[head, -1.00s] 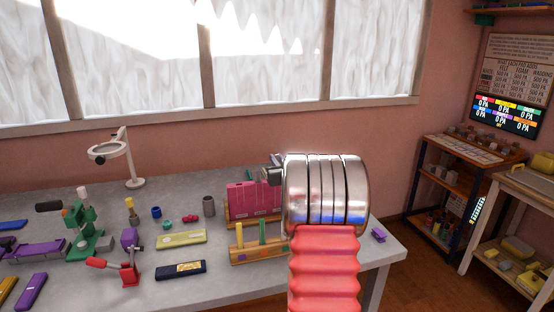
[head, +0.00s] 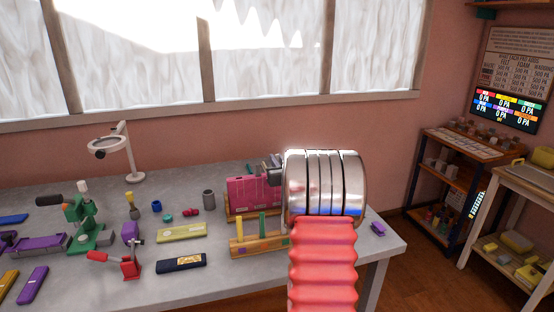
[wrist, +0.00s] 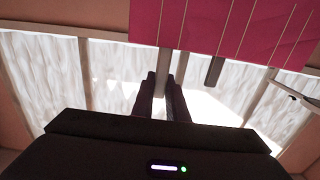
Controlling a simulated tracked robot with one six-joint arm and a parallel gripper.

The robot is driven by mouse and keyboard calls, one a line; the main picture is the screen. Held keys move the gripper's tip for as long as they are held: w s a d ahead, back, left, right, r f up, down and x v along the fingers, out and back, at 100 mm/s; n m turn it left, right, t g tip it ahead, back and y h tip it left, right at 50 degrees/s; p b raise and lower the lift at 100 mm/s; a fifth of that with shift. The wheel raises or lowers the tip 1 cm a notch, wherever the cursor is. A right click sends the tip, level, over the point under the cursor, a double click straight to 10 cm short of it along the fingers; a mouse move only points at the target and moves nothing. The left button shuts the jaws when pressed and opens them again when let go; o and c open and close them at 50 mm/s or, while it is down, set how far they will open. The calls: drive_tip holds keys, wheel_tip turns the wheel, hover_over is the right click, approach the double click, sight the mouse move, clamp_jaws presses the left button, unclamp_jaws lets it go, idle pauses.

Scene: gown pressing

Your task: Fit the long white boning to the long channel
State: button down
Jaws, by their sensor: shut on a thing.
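The magenta gown panel (head: 253,196) stands upright on the bench, partly behind my metal arm. In the wrist view the panel (wrist: 225,25) fills the top and has several thin pale lines, the channels, running along it. My gripper (wrist: 162,95) is shut on a narrow pale grey strip, seemingly the long white boning (wrist: 165,72). The strip's far end meets or overlaps the panel's edge; I cannot tell whether it is inside a channel. In the head view my gripper (head: 274,171) is dark, beside the panel's upper right, mostly hidden by my arm.
A darker strip (wrist: 215,70) sticks out from the panel's edge, right of the held one. A wooden rack (head: 262,248) with yellow and green upright pieces stands before the panel. A black case (head: 181,263), yellow case (head: 182,232) and red clamp (head: 125,265) lie left.

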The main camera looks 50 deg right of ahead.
drive_tip(key=shift+f, duration=1.45)
drive_tip(key=c, duration=1.7)
unclamp_jaws()
drive_tip(key=shift+o, duration=0.2)
drive_tip(key=shift+s, duration=0.1)
drive_tip(key=v, duration=1.3)
drive_tip(key=shift+s+a, duration=0.2)
drive_tip(key=shift+s, duration=0.05)
